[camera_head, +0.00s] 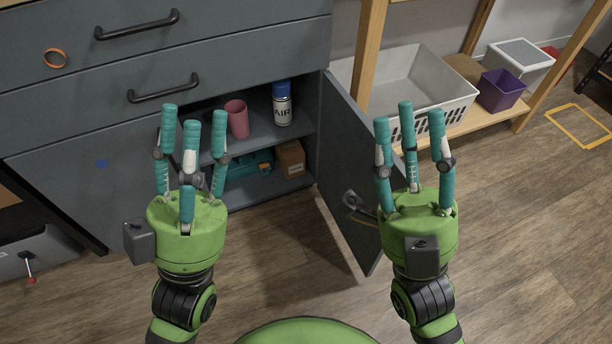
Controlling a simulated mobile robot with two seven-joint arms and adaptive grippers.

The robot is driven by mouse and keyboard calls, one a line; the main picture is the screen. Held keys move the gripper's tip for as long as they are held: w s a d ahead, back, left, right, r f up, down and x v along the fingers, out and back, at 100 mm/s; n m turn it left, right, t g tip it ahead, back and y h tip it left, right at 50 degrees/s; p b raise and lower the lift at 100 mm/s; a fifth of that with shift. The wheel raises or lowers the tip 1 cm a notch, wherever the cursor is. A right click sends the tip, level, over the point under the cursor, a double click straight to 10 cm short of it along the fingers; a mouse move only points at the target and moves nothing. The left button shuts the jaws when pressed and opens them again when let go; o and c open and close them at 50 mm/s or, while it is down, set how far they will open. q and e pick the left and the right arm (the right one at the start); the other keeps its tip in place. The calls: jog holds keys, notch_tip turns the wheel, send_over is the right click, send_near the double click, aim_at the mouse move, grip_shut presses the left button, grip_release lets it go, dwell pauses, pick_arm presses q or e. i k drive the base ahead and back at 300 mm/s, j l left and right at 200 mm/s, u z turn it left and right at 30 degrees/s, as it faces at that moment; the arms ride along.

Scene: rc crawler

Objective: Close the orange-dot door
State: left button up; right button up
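The grey cabinet's lower right door (345,165) stands open, swung out from its right edge. I see its inner face, with a metal tool or hook and a thin orange-brown line on it. No orange dot shows on the visible face; the outer face is hidden. The closed door to the left has a blue dot (101,163). My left gripper (194,118) is open and empty, in front of the cabinet opening. My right gripper (409,116) is open and empty, just right of the open door, covering part of its outer edge. I cannot tell whether it touches the door.
Inside the cabinet are a pink cup (237,118), an AIR spray can (282,104), a teal item (250,166) and a brown box (291,158). An orange ring (55,58) marks a drawer above. A wooden shelf holds a white basket (440,96) and a purple bin (500,90).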

aim_at(347, 143)
jog(key=i+l+u, duration=0.1)
jog(key=l+u, duration=0.3)
jog(key=l, duration=0.25)
jog(key=l+u, duration=0.4)
jog(key=l, duration=0.25)
jog(key=k+l+u, duration=0.1)
jog(key=l+u, duration=0.3)
jog(key=l, duration=0.6)
jog(key=k, duration=0.05)
